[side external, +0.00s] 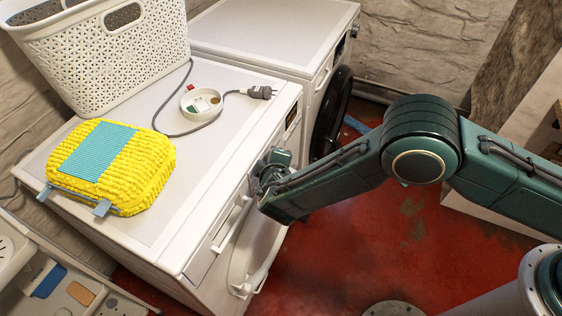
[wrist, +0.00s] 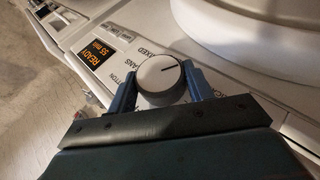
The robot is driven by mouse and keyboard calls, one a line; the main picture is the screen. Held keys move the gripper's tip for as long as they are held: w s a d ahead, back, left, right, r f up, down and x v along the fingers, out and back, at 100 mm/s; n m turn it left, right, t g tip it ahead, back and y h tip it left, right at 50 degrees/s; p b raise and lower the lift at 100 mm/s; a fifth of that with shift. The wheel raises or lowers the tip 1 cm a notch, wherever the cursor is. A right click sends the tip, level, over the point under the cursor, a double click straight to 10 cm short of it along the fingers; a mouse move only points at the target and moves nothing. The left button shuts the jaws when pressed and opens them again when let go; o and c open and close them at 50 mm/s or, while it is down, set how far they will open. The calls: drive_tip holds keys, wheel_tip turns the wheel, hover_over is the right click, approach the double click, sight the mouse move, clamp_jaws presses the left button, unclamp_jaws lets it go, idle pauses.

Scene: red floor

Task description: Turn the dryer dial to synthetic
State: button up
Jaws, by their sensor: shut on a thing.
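The dryer dial (wrist: 161,78) is a round knob with a light grey face, a dark rim and a short dark pointer line, seen in the wrist view. Labels around it include MIXED, JEANS and one ending in "TTON"; I cannot read a synthetic label. My gripper (wrist: 158,84) has its two blue fingers shut on the dial, one on each side. In the side view my gripper (side external: 268,178) is at the front panel of the near white machine (side external: 225,105), and my arm hides the dial there.
A lit orange display (wrist: 97,53) reads READY 55 min beside the dial. On the near machine lie a yellow sponge-like pad (side external: 150,180), a white basket (side external: 105,55), a small dish (side external: 188,104) and a plug (side external: 262,92) with its cord. A second white machine (side external: 270,30) stands behind.

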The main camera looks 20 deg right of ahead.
drive_tip(key=t+h, duration=0.1)
drive_tip(key=n+t+h, duration=0.1)
drive_tip(key=t, duration=0.1)
drive_tip(key=t+h, duration=0.1)
drive_tip(key=shift+s+a+f+n+t, duration=0.1)
drive_tip(key=shift+f+n+t, duration=0.2)
idle(0.4)
drive_tip(key=o, duration=1)
drive_tip(key=shift+v, duration=0.85)
drive_tip(key=shift+s+a+r, duration=0.2)
drive_tip(key=shift+s+r, duration=0.3)
drive_tip(key=shift+r, duration=0.75)
drive_tip(key=shift+s+a+r, duration=0.2)
drive_tip(key=shift+s+r, duration=0.3)
drive_tip(key=shift+r, duration=0.8)
drive_tip(key=shift+s+a+r, duration=0.2)
drive_tip(key=shift+s+r, duration=0.3)
drive_tip(key=shift+r, duration=0.75)
